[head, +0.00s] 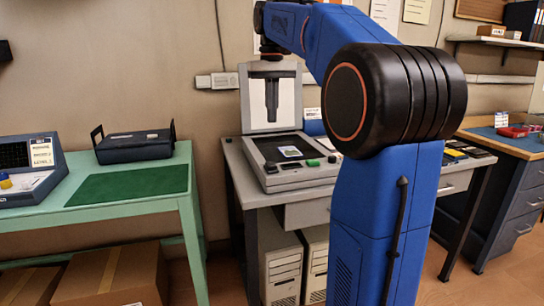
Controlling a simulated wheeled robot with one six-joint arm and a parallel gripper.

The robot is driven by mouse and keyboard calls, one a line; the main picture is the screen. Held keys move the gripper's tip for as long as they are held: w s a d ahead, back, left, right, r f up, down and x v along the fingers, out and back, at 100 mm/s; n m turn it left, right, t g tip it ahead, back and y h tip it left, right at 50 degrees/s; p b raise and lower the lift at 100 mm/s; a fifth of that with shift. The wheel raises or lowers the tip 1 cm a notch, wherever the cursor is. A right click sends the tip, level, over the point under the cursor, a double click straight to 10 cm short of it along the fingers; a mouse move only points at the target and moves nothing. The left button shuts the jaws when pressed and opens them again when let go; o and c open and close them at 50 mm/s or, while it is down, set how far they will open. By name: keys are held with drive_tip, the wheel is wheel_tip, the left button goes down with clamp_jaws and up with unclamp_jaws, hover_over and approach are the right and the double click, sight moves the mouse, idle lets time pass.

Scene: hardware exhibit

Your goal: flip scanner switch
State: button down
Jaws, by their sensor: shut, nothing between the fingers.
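The scanner (262,172) is a grey flatbed on the grey desk in the middle of the head view. Its lid (286,127) stands open and upright at the back, with a white inner face. A small green part (313,163), which may be the switch, shows on the scanner's front right edge; its position cannot be told. My gripper (271,117) hangs pointing down in front of the lid, above the scanner bed and apart from the green part. It is shut and empty. A small card-like item (290,152) lies on the dark bed.
A wall outlet strip (217,80) is left of the lid. A green table (130,208) at left bears a dark case (135,148). Computer towers (281,272) stand under the desk. A workbench (500,140) is at right.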

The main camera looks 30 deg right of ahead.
sight(272, 165)
idle(0.4)
wheel_tip(272, 165, down, 14)
idle(0.7)
